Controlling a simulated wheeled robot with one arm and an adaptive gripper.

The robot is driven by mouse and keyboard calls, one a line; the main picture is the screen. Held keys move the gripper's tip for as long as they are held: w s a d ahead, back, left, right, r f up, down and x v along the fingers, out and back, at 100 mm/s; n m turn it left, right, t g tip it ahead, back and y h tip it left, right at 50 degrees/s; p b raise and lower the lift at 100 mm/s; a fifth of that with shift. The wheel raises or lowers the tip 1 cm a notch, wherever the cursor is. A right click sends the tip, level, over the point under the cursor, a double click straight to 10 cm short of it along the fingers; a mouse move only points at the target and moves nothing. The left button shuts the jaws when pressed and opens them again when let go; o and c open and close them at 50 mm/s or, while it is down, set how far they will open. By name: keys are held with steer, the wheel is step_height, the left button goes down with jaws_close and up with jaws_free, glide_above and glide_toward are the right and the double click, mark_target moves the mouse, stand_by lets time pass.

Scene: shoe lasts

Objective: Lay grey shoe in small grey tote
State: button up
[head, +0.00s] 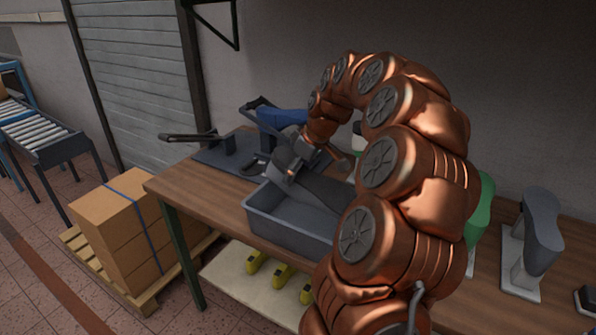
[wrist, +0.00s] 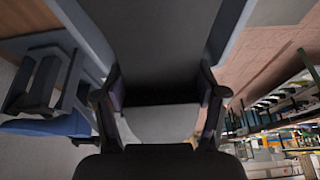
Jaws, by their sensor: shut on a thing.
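My gripper (head: 292,166) is shut on a dark grey shoe (head: 328,192), which slants down to the right over the small grey tote (head: 285,232). In the wrist view the shoe (wrist: 160,45) fills the space between the two fingers of my gripper (wrist: 160,97). The tote's wall (wrist: 88,32) shows beside the shoe there. The tote stands on the wooden table, near its front edge. My arm hides the tote's right end and part of the shoe. I cannot tell whether the shoe touches the tote's floor.
A dark fixture with a lever (head: 190,137) and a blue shoe form (head: 282,117) stand behind the tote. To the right are a green form (head: 481,210) and another grey form (head: 541,222) on a stand. Yellow forms (head: 282,274) lie on the lower shelf.

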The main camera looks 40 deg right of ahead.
steer(key=o, duration=1.5)
steer(key=v, duration=1.2)
steer(key=shift+a, duration=0.1)
